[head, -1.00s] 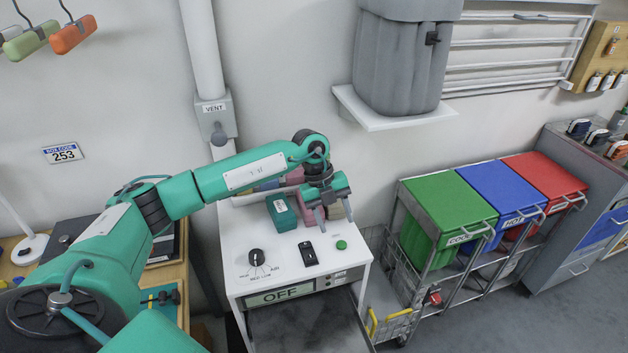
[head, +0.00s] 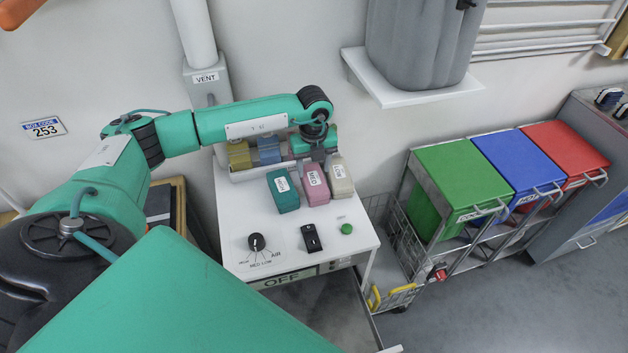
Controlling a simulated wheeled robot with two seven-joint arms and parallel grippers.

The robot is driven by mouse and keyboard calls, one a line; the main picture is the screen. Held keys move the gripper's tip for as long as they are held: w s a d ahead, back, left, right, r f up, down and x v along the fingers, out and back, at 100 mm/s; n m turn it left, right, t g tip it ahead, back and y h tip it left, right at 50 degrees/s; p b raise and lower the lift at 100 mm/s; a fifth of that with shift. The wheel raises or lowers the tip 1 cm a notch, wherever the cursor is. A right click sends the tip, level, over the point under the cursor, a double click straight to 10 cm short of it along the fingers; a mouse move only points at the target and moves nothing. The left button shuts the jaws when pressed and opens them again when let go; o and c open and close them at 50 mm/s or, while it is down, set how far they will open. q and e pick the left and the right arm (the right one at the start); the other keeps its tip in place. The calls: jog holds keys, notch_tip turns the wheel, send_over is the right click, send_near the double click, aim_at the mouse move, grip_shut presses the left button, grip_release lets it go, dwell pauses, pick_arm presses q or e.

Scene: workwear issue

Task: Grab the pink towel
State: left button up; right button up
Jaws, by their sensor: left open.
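My left gripper (head: 316,150) is over the back of the white machine top, at the right end of a row of rolled cloths. Its fingertips are mostly hidden by its own body, and I see nothing held in it. A yellow roll (head: 239,156) and a blue roll (head: 268,151) lie in the row to its left. I cannot make out a pink towel clearly; the spot at the gripper is covered. A pink labelled block (head: 315,184) stands in front of the gripper, between a teal block (head: 283,192) and a cream block (head: 340,177). My right gripper is not in view.
The white machine (head: 345,225) has a dial, a black switch and a green button in front of the blocks. A wire cart (head: 402,255) and green, blue and red bins (head: 462,180) stand to the right. A grey container on a wall shelf (head: 415,90) hangs above right.

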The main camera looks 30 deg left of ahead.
aim_at(313, 177)
pick_arm(q)
jog(key=shift+f, duration=0.15)
jog(key=shift+f+p, duration=0.2)
jog(key=shift+p, duration=0.25)
notch_tip(313, 177, down, 4)
jog(key=shift+a+f+p, duration=0.1)
jog(key=shift+f+p, duration=0.05)
jog(key=shift+p, duration=1)
jog(key=shift+f, duration=0.15)
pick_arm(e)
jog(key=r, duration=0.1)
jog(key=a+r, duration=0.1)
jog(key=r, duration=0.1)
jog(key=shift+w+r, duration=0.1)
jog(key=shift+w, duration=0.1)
pick_arm(q)
jog(key=c, duration=0.6)
jog(key=shift+c, duration=0.5)
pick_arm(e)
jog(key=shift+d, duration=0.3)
